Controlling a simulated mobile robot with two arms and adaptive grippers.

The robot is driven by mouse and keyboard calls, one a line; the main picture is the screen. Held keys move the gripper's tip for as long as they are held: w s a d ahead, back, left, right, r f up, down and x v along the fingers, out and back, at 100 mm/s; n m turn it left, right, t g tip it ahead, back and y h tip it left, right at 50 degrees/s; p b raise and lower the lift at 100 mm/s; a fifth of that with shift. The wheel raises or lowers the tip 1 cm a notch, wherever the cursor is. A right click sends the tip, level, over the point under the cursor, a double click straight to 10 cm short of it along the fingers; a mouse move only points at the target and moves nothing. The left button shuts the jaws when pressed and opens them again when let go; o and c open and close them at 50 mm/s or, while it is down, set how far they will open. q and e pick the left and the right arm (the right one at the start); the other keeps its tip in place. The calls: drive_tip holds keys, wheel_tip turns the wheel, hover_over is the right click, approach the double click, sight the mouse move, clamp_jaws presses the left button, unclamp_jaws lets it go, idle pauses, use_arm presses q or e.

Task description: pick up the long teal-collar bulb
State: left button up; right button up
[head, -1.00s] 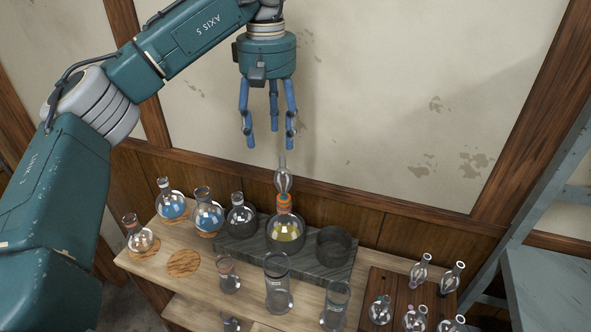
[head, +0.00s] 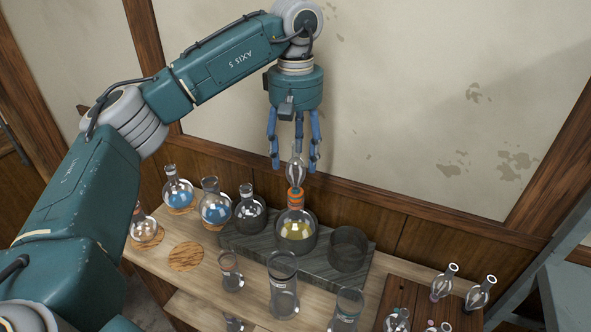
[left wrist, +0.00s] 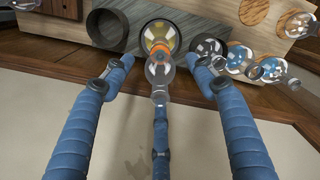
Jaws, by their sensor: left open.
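My left gripper (head: 295,160) is open, its blue fingers pointing down around the upper part of a clear bulb (head: 296,174). This bulb stands upright in an orange collar (head: 295,198) on a round flask of yellow liquid (head: 296,229). In the left wrist view the bulb (left wrist: 159,73) lies between the spread fingers (left wrist: 159,62), and no grip shows. At the lower right of the head view, one small bulb (head: 397,319) has a faint teal tint. I cannot make out a clear teal collar or its length. My right gripper is not in view.
Glass cylinders (head: 283,286) stand in front. More clear bulbs (head: 443,283) stand on a brown rack (head: 398,291).

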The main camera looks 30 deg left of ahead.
sight(296, 143)
use_arm(q)
wheel_tip(296, 143, down, 5)
drive_tip(key=shift+w+r+p, duration=0.1)
drive_tip(key=shift+r+p, duration=0.1)
drive_tip(key=shift+p, duration=0.75)
drive_tip(key=shift+a+f, duration=0.1)
drive_tip(key=shift+f, duration=0.15)
drive_tip(key=c, duration=1.1)
drive_tip(key=shift+o, duration=0.2)
drive_tip(key=shift+r, duration=0.1)
drive_tip(key=shift+r, duration=0.55)
wheel_tip(296, 143, up, 7)
drive_tip(key=shift+r+b, duration=0.1)
drive_tip(key=shift+b, duration=0.9)
wheel_tip(296, 143, up, 12)
drive_tip(key=shift+f+p, duration=0.15)
drive_tip(key=shift+p, duration=1.05)
drive_tip(key=shift+f, duration=0.1)
